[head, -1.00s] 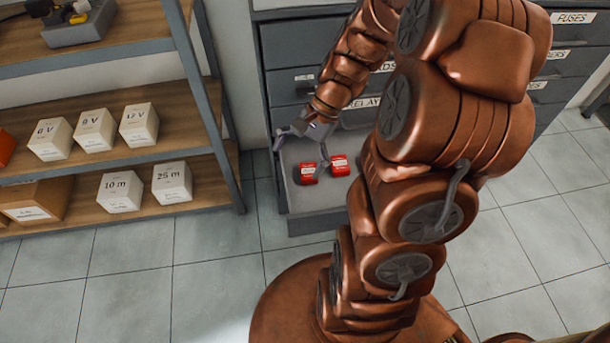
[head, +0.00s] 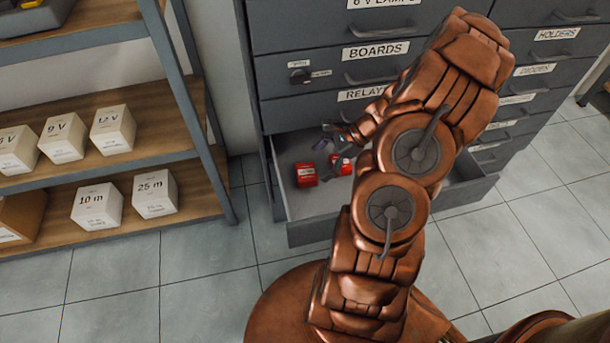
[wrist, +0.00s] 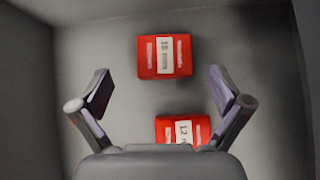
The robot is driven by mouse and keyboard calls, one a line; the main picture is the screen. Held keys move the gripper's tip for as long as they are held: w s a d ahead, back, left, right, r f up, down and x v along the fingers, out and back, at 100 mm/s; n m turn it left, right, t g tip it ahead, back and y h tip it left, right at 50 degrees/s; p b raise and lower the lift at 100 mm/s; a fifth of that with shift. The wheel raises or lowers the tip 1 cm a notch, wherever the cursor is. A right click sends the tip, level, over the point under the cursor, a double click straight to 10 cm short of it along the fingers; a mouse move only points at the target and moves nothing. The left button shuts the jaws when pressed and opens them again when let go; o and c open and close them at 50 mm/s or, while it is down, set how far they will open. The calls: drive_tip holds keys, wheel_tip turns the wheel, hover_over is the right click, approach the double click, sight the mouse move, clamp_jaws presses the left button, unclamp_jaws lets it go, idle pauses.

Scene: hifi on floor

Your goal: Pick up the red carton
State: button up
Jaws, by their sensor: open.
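Two red cartons lie in the open grey drawer (head: 298,232). In the head view, one red carton (head: 306,175) is at left and the other (head: 337,166) is at right, partly covered by my arm. In the wrist view, one carton (wrist: 165,57) lies beyond the fingertips, its white label facing up. The second carton (wrist: 178,125) lies nearer, its lower part hidden by my gripper's body; its label seems to read 12. My gripper (wrist: 160,88) is open and empty above the drawer, with its fingers spread to either side of the cartons.
The drawer belongs to a grey cabinet with closed drawers labelled BOARDS (head: 376,50) and others. Drawer walls surround the cartons. At left a shelf (head: 150,140) holds several white boxes (head: 113,129). Tiled floor (head: 200,262) lies clear in front.

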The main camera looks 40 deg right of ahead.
sight(307, 172)
drive_tip(key=shift+d+b+x, duration=0.25)
drive_tip(key=shift+b+x, duration=0.45)
drive_tip(key=shift+x, duration=2.25)
drive_tip(key=shift+w+f, duration=0.1)
drive_tip(key=shift+w, duration=0.1)
drive_tip(key=shift+c, duration=0.3)
drive_tip(key=c, duration=1.2)
